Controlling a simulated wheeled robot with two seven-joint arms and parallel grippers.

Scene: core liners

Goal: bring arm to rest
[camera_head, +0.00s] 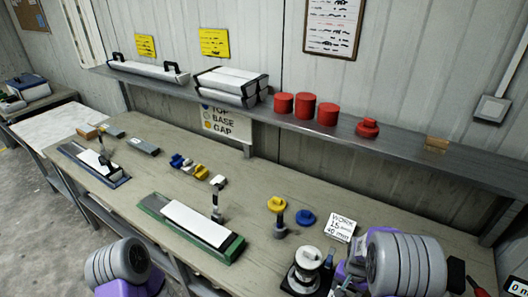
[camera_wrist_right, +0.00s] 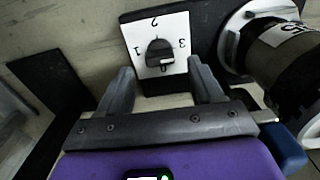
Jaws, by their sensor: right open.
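My right gripper (camera_wrist_right: 163,80) is open in the right wrist view, its two grey fingers apart with nothing between them. Beyond the fingertips is a black rotary knob (camera_wrist_right: 160,52) on a white dial plate (camera_wrist_right: 176,28) marked with numbers. I cannot tell whether the fingers touch the plate. In the head view my right arm (camera_head: 405,265) comes in at the lower right, and its fingers are not clear there. My left arm (camera_head: 118,262) shows as a grey ribbed joint and a purple part at the lower left. Its fingers are out of the picture.
A black and white device (camera_head: 306,265) stands near my right arm. The bench holds a green tray (camera_head: 232,250) with a white liner, a blue tray (camera_head: 118,181), yellow (camera_head: 275,204) and blue (camera_head: 305,217) caps, and a sign (camera_head: 341,227). Red caps (camera_head: 305,105) sit on the shelf.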

